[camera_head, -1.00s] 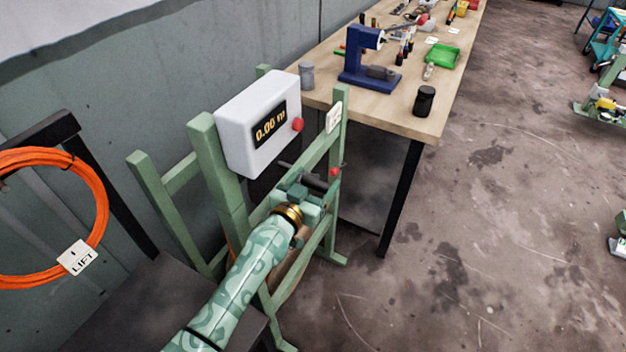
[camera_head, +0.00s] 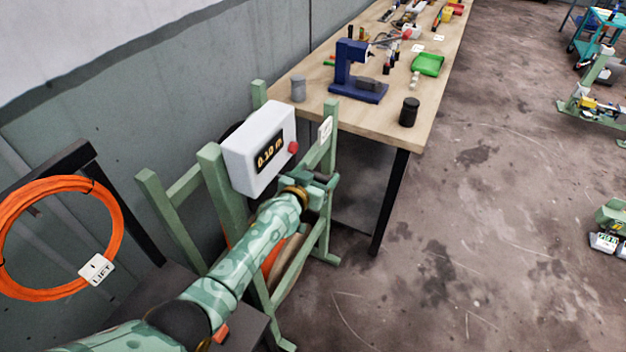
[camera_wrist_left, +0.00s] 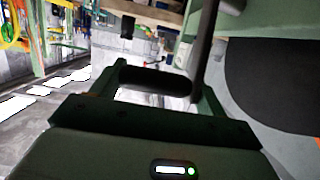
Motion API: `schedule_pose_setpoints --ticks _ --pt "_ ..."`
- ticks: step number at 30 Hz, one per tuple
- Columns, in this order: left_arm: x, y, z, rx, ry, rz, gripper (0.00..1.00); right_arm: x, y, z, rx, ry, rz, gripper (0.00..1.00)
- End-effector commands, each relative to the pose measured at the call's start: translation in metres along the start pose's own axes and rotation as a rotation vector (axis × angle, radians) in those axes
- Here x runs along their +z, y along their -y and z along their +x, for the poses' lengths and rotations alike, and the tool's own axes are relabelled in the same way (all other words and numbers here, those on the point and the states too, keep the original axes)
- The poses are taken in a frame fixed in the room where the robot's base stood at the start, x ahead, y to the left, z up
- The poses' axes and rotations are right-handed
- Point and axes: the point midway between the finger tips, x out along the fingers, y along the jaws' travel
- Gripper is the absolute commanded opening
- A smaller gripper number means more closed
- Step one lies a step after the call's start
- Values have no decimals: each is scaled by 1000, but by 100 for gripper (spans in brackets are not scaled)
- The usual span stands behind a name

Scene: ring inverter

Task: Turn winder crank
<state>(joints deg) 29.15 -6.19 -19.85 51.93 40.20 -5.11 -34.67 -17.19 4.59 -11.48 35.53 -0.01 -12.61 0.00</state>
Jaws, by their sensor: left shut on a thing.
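The winder is a green frame (camera_head: 223,190) with a white counter box (camera_head: 258,138) whose display reads about 0.10 m. A red button sits on the box's right side. My left gripper (camera_head: 322,183) is at the frame's right side, just below the box. In the left wrist view, it is shut on the dark crank handle (camera_wrist_left: 155,80), which lies across between its fingers. A dark bar, seemingly the crank arm (camera_wrist_left: 206,45), rises beside the right finger. In the head view the gripper and arm hide the handle and part of the drum. My right gripper is not in view.
A wooden workbench (camera_head: 350,113) stands behind the winder, with a blue press (camera_head: 355,75), a black jar (camera_head: 409,112) and a green tray (camera_head: 428,64). An orange coil (camera_head: 60,288) tagged LIFT hangs at left.

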Motion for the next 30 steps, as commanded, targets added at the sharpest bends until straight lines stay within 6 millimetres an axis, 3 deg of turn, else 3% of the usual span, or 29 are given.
schedule_pose_setpoints --ticks 1,14,15,30 --pt "-6 -7 2 10 -9 -2 33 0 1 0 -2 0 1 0" --pt "-5 -8 2 10 -8 -5 34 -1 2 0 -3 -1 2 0" --pt "-5 -8 2 10 -7 -5 86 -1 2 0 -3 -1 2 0" --pt "-2 -4 2 5 -2 -3 87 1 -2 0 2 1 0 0"
